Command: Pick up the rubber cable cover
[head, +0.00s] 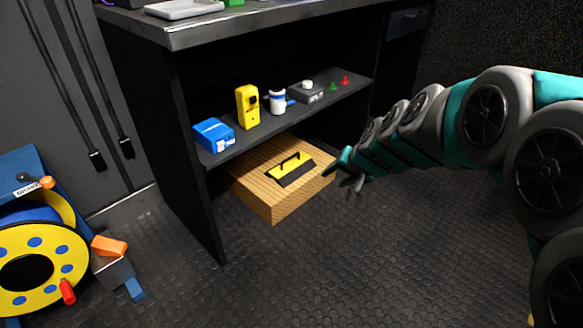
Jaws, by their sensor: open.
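The rubber cable cover is probably the black and yellow piece (291,168) lying on top of a wooden box (273,206) under the shelf. It has a yellow top with a dark strip and a dark front edge. My gripper (345,182) is just right of the box, near its right corner, with its fingers apart and nothing seen between them. It looks apart from the black and yellow piece. My arm comes in from the right side of the picture.
A shelf (318,112) above the box holds a blue box (213,135), a yellow device (247,106), a white and blue canister (277,102) and small items. A dark side panel (190,165) stands left. A yellow cable reel (50,250) is far left. The front floor (330,265) is clear.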

